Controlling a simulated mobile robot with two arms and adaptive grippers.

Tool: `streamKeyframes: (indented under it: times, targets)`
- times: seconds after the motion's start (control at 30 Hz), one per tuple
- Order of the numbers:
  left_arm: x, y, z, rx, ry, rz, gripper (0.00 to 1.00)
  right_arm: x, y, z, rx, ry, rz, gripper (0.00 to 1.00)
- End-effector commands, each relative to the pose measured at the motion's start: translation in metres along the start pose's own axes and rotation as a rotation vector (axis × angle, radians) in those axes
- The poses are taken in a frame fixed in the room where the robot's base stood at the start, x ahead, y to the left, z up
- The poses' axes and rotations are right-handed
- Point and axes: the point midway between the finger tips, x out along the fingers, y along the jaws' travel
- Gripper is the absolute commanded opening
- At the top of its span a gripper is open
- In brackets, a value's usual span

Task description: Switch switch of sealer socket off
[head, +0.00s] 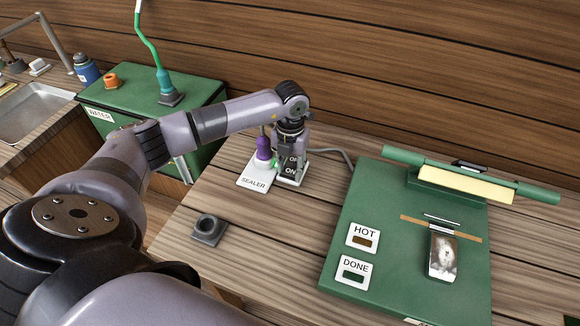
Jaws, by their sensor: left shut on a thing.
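The sealer socket (296,176) is a small white plate with OFF and ON labels, standing on the wooden table behind the SELAER-side card, which reads SEALER (254,181). A purple plug (264,150) stands upright beside it, and a small green light shows between them. My left gripper (289,153) comes down from above onto the socket. It is shut on what appears to be the socket's switch, which the fingers mostly hide. I cannot tell the switch's position. My right gripper is not in view.
A green sealing machine (338,271) with HOT and DONE signs stands to the right, a small pouch (442,257) on it. A dark square holder (208,229) sits near the table's left edge. A green WATER cabinet (205,93) and a sink (30,108) are at the left.

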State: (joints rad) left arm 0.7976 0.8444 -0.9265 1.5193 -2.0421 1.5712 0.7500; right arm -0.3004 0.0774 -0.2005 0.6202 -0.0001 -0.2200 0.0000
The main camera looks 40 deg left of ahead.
Motion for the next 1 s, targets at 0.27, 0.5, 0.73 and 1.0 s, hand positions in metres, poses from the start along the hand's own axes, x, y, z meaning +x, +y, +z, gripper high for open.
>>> streamKeyframes:
  times: [0.27, 0.5, 0.73, 1.0]
  targets:
    - [-0.001, 0.000, 0.007, -0.004, 0.182, 0.001, 0.07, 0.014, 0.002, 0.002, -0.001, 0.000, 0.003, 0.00]
    - [-0.003, 0.000, 0.012, -0.004, 0.336, 0.001, 0.07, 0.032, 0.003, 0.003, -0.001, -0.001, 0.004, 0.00]
    - [-0.006, 0.000, 0.013, -0.001, 0.411, 0.000, 0.07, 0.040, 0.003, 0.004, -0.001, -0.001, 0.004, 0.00]
    - [-0.008, 0.000, 0.012, 0.000, 0.419, 0.000, 0.07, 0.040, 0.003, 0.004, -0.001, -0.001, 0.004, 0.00]
